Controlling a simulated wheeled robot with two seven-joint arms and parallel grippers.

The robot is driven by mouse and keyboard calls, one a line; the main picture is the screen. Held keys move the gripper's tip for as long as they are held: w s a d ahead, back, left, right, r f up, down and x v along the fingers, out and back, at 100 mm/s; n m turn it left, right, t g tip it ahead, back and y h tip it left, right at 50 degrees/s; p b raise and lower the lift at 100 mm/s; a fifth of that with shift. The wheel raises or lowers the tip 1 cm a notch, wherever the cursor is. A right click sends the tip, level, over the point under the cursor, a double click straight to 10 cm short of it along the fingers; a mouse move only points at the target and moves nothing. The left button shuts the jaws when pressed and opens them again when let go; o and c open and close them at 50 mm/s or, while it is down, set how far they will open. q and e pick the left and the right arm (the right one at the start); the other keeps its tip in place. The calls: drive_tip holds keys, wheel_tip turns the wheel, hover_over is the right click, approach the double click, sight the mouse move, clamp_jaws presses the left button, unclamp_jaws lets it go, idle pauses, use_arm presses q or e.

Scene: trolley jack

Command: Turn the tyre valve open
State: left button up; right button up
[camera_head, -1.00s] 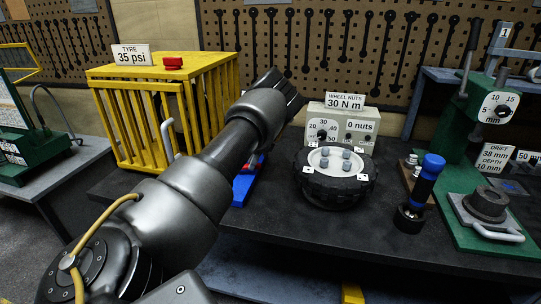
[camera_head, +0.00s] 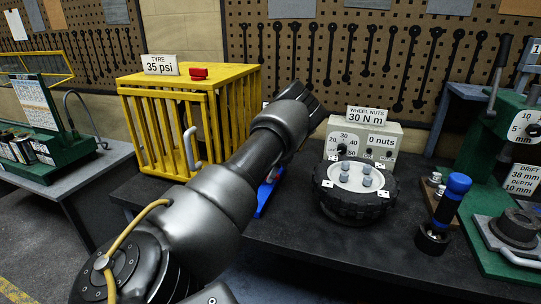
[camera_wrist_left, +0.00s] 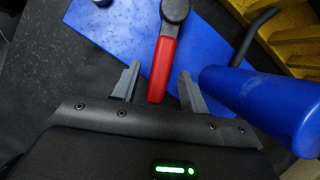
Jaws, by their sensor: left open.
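The tyre valve appears to be the red lever (camera_wrist_left: 163,68) with a dark round hub (camera_wrist_left: 175,10) in the left wrist view. It lies over a blue plate (camera_wrist_left: 120,35). My left gripper (camera_wrist_left: 159,74) is open, with one finger on each side of the lever's handle and visible gaps between. In the head view the blue plate (camera_head: 264,200) shows partly beside the yellow cage, with a little red near it. My left arm hides most of it and the gripper there. My right gripper is not in view.
A blue cylinder (camera_wrist_left: 258,103) lies close to the right finger. A yellow cage (camera_head: 165,135) marked 35 psi carries a red block (camera_head: 199,73). Right of my arm stand a wheel (camera_head: 352,207), a gauge box (camera_head: 391,141) and a blue-topped tool (camera_head: 457,187).

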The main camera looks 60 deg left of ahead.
use_arm(q)
drive_tip(key=shift+w, duration=0.1)
drive_tip(key=shift+r, duration=0.2)
drive_tip(key=b+v, duration=0.2)
drive_tip(key=v, duration=0.8)
drive_tip(key=shift+r, duration=0.2)
drive_tip(key=shift+d, duration=0.1)
drive_tip(key=shift+c, duration=0.4)
